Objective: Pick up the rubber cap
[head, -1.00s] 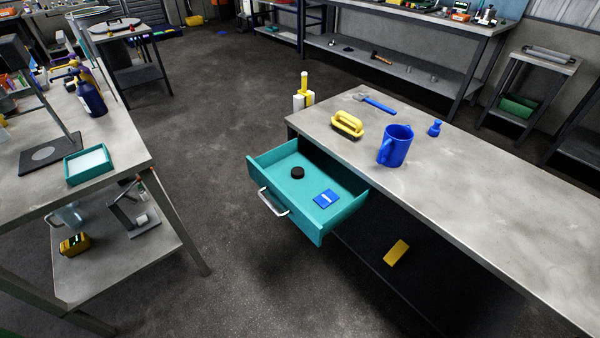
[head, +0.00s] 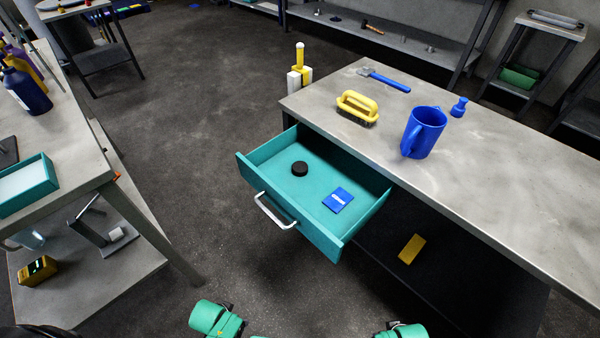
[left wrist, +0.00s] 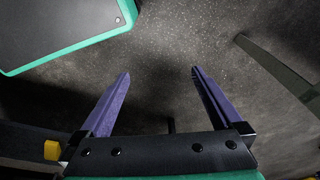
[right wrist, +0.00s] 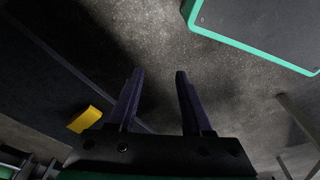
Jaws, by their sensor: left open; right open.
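The rubber cap (head: 299,169) is a small black disc. It lies in the open teal drawer (head: 262,178) under the right-hand workbench, in the left part of the drawer floor. A blue-and-white packet (head: 338,200) lies to its right in the same drawer. My left gripper (left wrist: 160,72) is open and empty, over dark floor in the left wrist view. My right gripper (right wrist: 159,72) is open and empty too, also over floor. In the head view only green parts of my arms show at the bottom edge, short of the drawer; the fingers are not visible there.
The workbench (head: 480,185) holds a blue mug (head: 425,132), a yellow-handled brush (head: 357,108), a blue-handled tool (head: 385,80) and a small blue object (head: 459,107). A yellow block (head: 411,249) lies on its lower shelf. Another table (head: 75,180) stands at the left. Floor between is clear.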

